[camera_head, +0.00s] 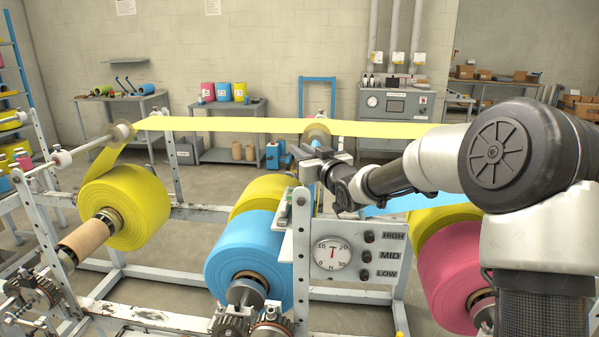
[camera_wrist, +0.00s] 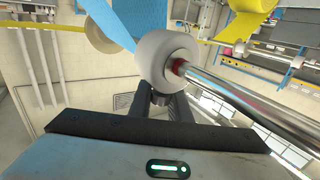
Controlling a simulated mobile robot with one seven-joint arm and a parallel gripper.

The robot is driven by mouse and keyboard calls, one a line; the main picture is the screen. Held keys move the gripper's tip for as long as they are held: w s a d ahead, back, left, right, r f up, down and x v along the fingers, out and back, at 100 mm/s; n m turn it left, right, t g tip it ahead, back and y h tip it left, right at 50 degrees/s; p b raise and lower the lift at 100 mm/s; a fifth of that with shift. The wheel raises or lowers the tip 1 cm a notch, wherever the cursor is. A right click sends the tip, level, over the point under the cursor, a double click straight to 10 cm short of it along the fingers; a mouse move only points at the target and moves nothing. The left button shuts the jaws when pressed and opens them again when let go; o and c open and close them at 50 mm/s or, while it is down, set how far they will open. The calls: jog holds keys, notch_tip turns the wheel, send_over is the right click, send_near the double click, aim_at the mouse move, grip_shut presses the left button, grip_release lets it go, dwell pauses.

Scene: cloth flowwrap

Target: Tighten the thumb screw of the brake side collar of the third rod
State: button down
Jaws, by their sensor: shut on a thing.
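In the wrist view, a white round collar (camera_wrist: 165,57) sits on the end part of a shiny metal rod (camera_wrist: 240,97), with a red ring (camera_wrist: 179,66) beside it on the rod. My gripper (camera_wrist: 161,101) is just below the collar, its two dark fingers shut on a small dark thumb screw (camera_wrist: 160,97) that is mostly hidden between them. In the head view, my gripper (camera_head: 309,158) is at the middle, behind the gauge panel. The collar and screw cannot be made out clearly there.
A yellow web (camera_head: 240,124) runs across above my gripper. A blue roll (camera_head: 245,258) and a yellow roll (camera_head: 127,207) are on the left, a pink roll (camera_head: 455,275) on the right. The gauge panel (camera_head: 358,251) stands in front. A blue web (camera_wrist: 112,22) passes beside the collar.

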jog(key=m+h+b, duration=0.1)
jog(key=b, duration=0.1)
jog(key=t+h+b, duration=0.1)
jog(key=b, duration=0.1)
jog(key=shift+w+d+f+m+h, duration=0.1)
jog(key=shift+d+f+m+h, duration=0.1)
jog(key=shift+m+h, duration=0.15)
jog(key=shift+r, duration=0.2)
jog(key=c, duration=1.7)
grip_release()
jog(key=shift+o, duration=0.2)
notch_tip(320, 180, up, 10)
jog(key=p, duration=0.2)
